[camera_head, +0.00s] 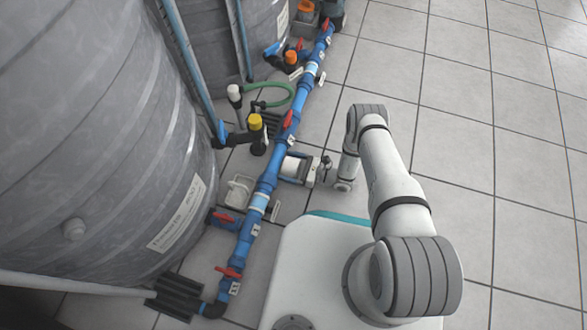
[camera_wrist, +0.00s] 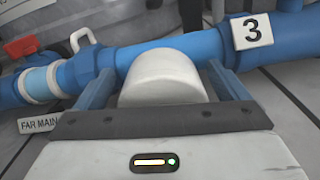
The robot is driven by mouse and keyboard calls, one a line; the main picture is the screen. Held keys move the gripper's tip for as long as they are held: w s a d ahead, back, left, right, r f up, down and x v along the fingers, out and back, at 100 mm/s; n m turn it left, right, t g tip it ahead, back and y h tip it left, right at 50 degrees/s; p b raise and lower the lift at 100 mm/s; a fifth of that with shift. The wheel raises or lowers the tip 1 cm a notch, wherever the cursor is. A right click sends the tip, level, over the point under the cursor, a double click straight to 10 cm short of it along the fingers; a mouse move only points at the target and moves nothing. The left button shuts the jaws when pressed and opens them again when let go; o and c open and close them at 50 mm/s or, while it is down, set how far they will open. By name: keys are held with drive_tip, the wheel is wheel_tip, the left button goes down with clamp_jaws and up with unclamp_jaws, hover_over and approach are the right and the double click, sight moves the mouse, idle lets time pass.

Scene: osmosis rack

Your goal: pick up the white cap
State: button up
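A white, round-topped cylindrical piece, which looks like the white cap (camera_wrist: 162,78), sits between my gripper's two blue fingers in the wrist view. It also shows as a small white cylinder in the head view (camera_head: 290,167), right beside the blue pipe. My gripper (camera_wrist: 163,82) is open around it, one finger on each side. A narrow gap seems to show on both sides, though contact at the fingertips is hard to tell. The lower part of the cap is hidden behind my gripper's body. In the head view my gripper (camera_head: 292,169) points left, low by the pipe.
The blue pipe (camera_head: 274,170) with red valve handles runs just beyond my gripper. A yellow-topped fitting (camera_head: 255,122), a white-topped fitting (camera_head: 234,92) and a green hose (camera_head: 280,91) stand near it. Large grey tanks (camera_head: 95,140) fill the left. Tiled floor (camera_head: 480,130) on the right is clear.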

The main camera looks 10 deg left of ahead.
drive_tip(key=c, duration=1)
